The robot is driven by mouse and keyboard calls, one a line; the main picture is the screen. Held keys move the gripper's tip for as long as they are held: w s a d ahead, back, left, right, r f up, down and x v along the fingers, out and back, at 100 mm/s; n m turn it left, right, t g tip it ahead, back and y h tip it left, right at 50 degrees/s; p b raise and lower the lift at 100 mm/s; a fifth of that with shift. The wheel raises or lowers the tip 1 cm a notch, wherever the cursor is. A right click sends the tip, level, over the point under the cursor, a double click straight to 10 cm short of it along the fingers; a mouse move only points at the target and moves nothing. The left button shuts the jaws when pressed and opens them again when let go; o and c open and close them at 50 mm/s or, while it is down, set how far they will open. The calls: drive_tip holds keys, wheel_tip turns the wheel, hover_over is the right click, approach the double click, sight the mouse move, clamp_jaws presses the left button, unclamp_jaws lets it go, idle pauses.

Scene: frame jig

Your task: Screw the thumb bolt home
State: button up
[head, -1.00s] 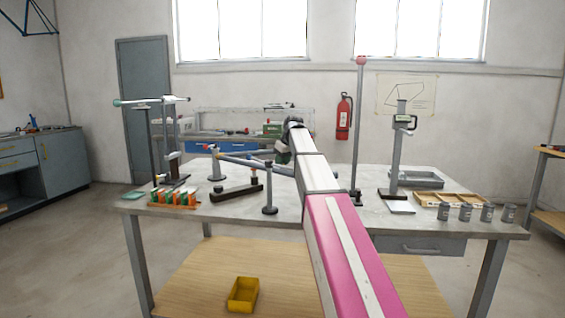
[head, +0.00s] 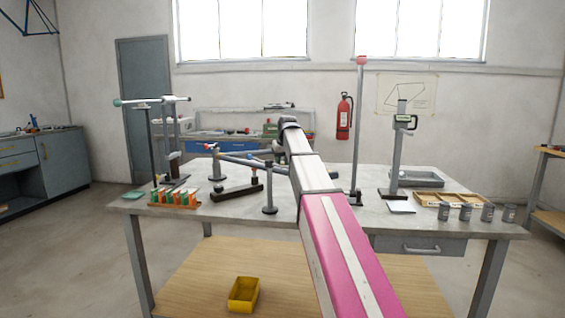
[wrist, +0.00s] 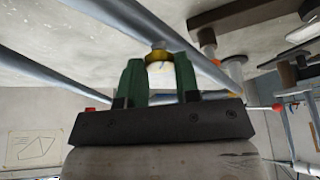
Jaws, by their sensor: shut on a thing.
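In the wrist view my gripper (wrist: 159,76) has its two green fingers closed on the thumb bolt (wrist: 159,56), a small piece with a brass-coloured ring and a pale face. The bolt is up against a grey-blue frame tube (wrist: 205,67) that runs diagonally behind it. I cannot tell how deep the bolt sits, as its shank is hidden. In the head view the jig's grey tubes (head: 236,159) stand on posts on the bench, and my arm hides the gripper and the bolt.
The grey bench (head: 335,212) bears a tall pole with a pink ball (head: 361,61), a height gauge (head: 399,150), several grey cups (head: 466,213) and a rack of orange and green items (head: 174,198). A yellow bin (head: 243,294) sits on the lower shelf.

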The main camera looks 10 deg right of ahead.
drive_tip(key=shift+m, duration=0.5)
drive_tip(key=o, duration=0.9)
drive_tip(key=shift+o, duration=0.2)
drive_tip(key=shift+r+h, duration=0.1)
drive_tip(key=shift+h, duration=0.2)
drive_tip(key=v, duration=1)
drive_tip(key=shift+r, duration=0.3)
drive_tip(key=shift+s, duration=0.1)
